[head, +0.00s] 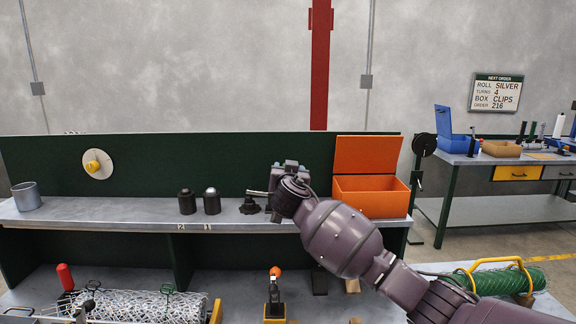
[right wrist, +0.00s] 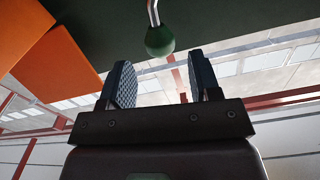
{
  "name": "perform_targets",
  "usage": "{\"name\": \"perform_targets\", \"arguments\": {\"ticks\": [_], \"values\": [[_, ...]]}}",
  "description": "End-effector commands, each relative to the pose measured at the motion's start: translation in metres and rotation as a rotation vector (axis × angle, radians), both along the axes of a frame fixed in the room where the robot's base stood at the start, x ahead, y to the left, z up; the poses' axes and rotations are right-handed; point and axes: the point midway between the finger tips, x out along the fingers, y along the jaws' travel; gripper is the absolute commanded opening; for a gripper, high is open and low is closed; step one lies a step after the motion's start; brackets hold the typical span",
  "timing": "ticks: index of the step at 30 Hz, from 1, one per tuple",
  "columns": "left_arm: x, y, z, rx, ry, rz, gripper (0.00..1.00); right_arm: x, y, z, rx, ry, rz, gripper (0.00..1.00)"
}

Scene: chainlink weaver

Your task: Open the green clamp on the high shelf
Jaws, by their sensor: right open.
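The clamp (head: 250,206) stands on the high shelf (head: 110,214), a dark base with a metal lever pointing right toward my right gripper (head: 284,170). The lever's end is hidden behind the gripper in the head view. In the right wrist view the green ball knob (right wrist: 160,41) hangs on its bent metal rod, just beyond the fingertips and roughly centred between them. My right gripper (right wrist: 158,62) is open there, its two ridged fingers apart with nothing between them. My left gripper is not in view.
An open orange box (head: 370,196) stands right of the gripper, close to my arm. Two dark cylinders (head: 187,202) (head: 212,202) and a grey cup (head: 27,196) stand left on the shelf. A mesh roll (head: 140,305) and an orange-knobbed lever (head: 274,290) are below.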

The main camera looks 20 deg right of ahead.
Motion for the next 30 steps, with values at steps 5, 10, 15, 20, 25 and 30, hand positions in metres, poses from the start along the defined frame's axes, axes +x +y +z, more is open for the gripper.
{"name": "perform_targets", "arguments": {"ticks": [5,10,15,20,25,30], "values": [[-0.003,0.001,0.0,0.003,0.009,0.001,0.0,0.021,-0.006,0.001,-0.002,0.001,-0.001,0.57],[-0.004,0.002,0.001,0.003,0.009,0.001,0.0,0.036,-0.009,0.001,-0.001,0.0,0.0,0.57],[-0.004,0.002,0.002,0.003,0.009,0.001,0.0,0.045,-0.012,0.0,-0.001,0.0,0.0,0.57],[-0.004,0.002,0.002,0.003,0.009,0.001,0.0,0.047,-0.013,0.0,0.0,0.0,0.002,0.57],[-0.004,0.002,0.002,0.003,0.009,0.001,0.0,0.048,-0.013,0.0,0.0,0.0,0.001,0.57],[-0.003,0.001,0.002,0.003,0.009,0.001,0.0,0.048,-0.013,0.0,0.0,0.0,0.001,0.42]]}}
